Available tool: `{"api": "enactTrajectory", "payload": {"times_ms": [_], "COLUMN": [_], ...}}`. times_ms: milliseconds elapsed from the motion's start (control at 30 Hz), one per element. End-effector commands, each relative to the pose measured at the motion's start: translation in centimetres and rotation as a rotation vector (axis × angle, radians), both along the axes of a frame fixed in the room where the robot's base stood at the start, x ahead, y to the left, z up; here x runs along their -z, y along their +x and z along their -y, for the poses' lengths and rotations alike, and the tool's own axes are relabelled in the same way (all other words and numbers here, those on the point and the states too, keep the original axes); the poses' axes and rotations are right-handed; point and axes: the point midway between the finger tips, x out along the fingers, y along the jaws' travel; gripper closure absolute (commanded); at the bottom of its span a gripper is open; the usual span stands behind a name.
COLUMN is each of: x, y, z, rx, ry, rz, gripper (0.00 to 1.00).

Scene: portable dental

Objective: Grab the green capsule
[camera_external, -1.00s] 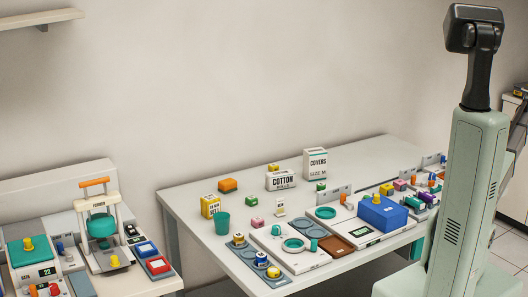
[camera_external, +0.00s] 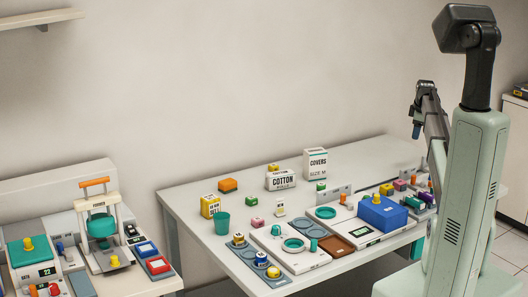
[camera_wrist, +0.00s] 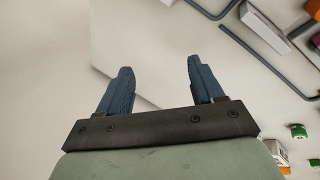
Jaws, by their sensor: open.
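My gripper (camera_external: 416,131) is raised above the right end of the table in the external view, with its blue fingers pointing down. In the wrist view my gripper (camera_wrist: 158,72) has its two blue fingers wide apart with nothing between them. I cannot tell for sure which thing is the green capsule. A small green piece (camera_external: 321,187) lies on the table near the white boxes, and a teal cylinder (camera_external: 313,245) stands on the white tray. In the wrist view, small green-topped pieces (camera_wrist: 298,131) show at the lower right, well away from the fingers.
A blue box (camera_external: 382,213) sits on the table's right half. A teal cup (camera_external: 222,222), a cotton box (camera_external: 281,180) and a covers box (camera_external: 315,163) stand further left and back. Several small coloured pieces crowd the right end. The table's back right is clear.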

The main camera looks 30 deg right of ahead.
Motion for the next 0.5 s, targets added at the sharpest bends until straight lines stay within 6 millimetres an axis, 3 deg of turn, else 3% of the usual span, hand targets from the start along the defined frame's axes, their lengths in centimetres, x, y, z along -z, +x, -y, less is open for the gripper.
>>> {"api": "enactTrajectory", "payload": {"times_ms": [33,200,500], "x": [0.2,0.9,1.8], "y": [1.2,4.1,6.9], "z": [-2.7,-10.6,-24.6], "rx": [-0.059,-0.243,-0.573], "ry": [0.004,0.017,0.031], "rz": [-0.023,-0.103,-0.241], "gripper": [0.33,0.33,0.33]}}
